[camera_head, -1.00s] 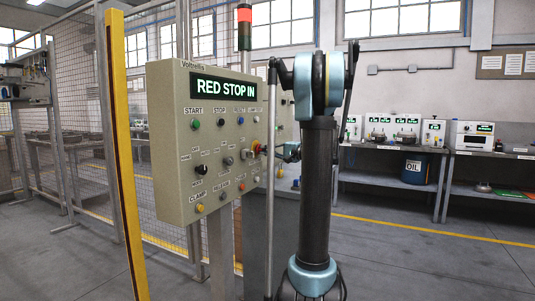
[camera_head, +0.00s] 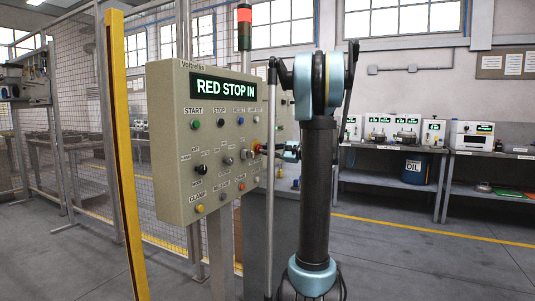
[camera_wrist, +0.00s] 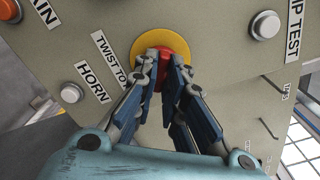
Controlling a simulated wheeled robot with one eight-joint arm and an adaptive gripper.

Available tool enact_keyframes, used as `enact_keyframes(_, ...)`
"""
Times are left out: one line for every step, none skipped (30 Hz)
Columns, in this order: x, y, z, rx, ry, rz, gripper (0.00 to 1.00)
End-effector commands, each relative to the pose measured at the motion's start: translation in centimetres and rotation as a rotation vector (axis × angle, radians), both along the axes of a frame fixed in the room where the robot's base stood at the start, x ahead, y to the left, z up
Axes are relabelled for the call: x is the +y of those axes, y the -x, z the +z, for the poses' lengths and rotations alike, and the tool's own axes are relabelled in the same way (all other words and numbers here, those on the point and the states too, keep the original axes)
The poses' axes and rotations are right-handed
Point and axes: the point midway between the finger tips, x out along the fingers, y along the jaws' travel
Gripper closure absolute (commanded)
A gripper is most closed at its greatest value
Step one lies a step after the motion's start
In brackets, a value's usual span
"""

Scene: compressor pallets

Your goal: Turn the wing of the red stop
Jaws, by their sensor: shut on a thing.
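The red stop (camera_wrist: 165,64) sits on a round yellow plate (camera_wrist: 177,42) on the face of the beige control panel (camera_head: 176,205). My gripper (camera_wrist: 167,60) is shut on the red stop, with one finger on each side of it in the wrist view. The fingers hide most of the stop and its wing. In the head view my gripper (camera_head: 262,149) reaches the panel's right part from the right. The panel's display (camera_head: 223,87) reads RED STOP IN.
A yellow post (camera_head: 122,150) stands left of the panel. A workbench (camera_head: 400,148) stands behind at right.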

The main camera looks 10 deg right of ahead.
Motion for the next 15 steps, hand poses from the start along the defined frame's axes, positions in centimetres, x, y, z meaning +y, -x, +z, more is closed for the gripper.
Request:
enact_keyframes(0.14,0.13,-0.28,0.011,0.0,0.003,1.0)
enact_keyframes(0.14,0.14,-0.28,0.017,-0.004,0.003,1.0)
enact_keyframes(0.14,0.15,-0.29,0.023,-0.009,0.003,1.0)
enact_keyframes(0.14,0.15,-0.29,0.027,-0.012,0.003,1.0)
enact_keyframes(0.15,0.15,-0.29,0.03,-0.014,0.003,1.0)
enact_keyframes(0.15,0.15,-0.29,0.032,-0.015,0.003,1.0)
enact_keyframes(0.15,0.15,-0.3,0.034,-0.017,0.003,1.0)
enact_keyframes(0.15,0.15,-0.3,0.035,-0.017,0.004,1.0)
enact_keyframes(0.15,0.16,-0.31,0.036,-0.017,0.004,1.0)
enact_keyframes(0.17,0.16,-0.3,0.037,-0.018,0.004,1.0)
enact_keyframes(0.17,0.16,-0.3,0.037,-0.018,0.004,1.0)
enact_keyframes(0.16,0.17,-0.31,0.037,-0.018,0.004,1.0)
enact_keyframes(0.16,0.17,-0.31,0.036,-0.017,0.004,1.0)
enact_keyframes(0.17,0.16,-0.31,0.036,-0.017,0.004,1.0)
enact_keyframes(0.18,0.18,-0.32,0.036,-0.017,0.004,1.0)
